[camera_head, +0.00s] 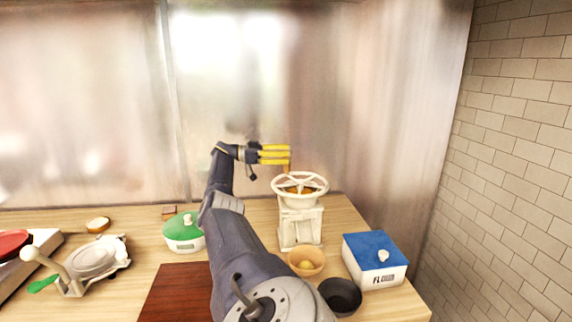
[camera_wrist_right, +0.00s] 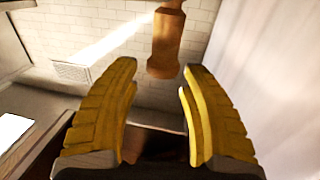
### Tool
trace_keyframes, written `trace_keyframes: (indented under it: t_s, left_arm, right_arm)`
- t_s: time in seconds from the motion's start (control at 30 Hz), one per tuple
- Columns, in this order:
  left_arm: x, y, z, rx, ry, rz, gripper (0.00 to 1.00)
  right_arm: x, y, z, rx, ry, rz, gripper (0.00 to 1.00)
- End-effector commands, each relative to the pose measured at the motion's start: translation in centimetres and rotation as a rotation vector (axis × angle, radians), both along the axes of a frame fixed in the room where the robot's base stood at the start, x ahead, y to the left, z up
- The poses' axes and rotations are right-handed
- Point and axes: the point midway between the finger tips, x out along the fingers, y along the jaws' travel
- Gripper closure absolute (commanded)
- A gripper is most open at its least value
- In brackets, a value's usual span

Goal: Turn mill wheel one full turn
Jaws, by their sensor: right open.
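The mill (camera_head: 300,225) is a white stand with a white spoked wheel (camera_head: 318,180) lying flat on top. A wooden handle (camera_wrist_right: 166,38) shows in the right wrist view, upright, ahead of and between the fingertips. My right gripper (camera_head: 286,155) is open, its yellow fingers beside and just above the left far rim of the wheel. In the right wrist view the gripper (camera_wrist_right: 160,72) has a finger on each side of the handle's lower end, with gaps visible. Whether the handle is within the grasp depth is unclear. My left gripper is not in view.
An orange bowl (camera_head: 317,255) and a dark bowl (camera_head: 342,294) stand in front of the mill. A blue-lidded box (camera_head: 375,248) is at right, a green-lidded container (camera_head: 181,233) at left. A metal wall (camera_head: 350,80) closes the back; a brick wall (camera_head: 525,130) stands right.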

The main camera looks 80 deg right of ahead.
Motion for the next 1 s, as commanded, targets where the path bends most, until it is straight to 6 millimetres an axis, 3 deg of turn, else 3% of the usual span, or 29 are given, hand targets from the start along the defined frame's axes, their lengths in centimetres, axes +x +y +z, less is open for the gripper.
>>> trace_keyframes:
  t_s: [0.2, 0.4, 0.83, 0.93, 1.0]
  left_arm:
    - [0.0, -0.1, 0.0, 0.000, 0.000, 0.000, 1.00]
    - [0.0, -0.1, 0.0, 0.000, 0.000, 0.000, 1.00]
    - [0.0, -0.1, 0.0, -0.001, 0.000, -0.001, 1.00]
    - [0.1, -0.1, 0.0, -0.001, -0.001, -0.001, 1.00]
    - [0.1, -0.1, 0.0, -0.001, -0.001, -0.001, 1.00]
  right_arm:
    - [0.0, 0.0, 3.2, -0.001, -0.001, 0.000, 0.55]
    - [0.0, 0.0, 4.8, 0.000, -0.001, 0.001, 0.55]
    - [0.0, 0.0, 5.2, 0.001, 0.000, 0.001, 0.55]
    - [0.7, 0.1, 4.9, 0.004, 0.006, 0.010, 0.67]
    - [2.3, 0.3, 4.1, 0.015, 0.014, 0.032, 0.75]
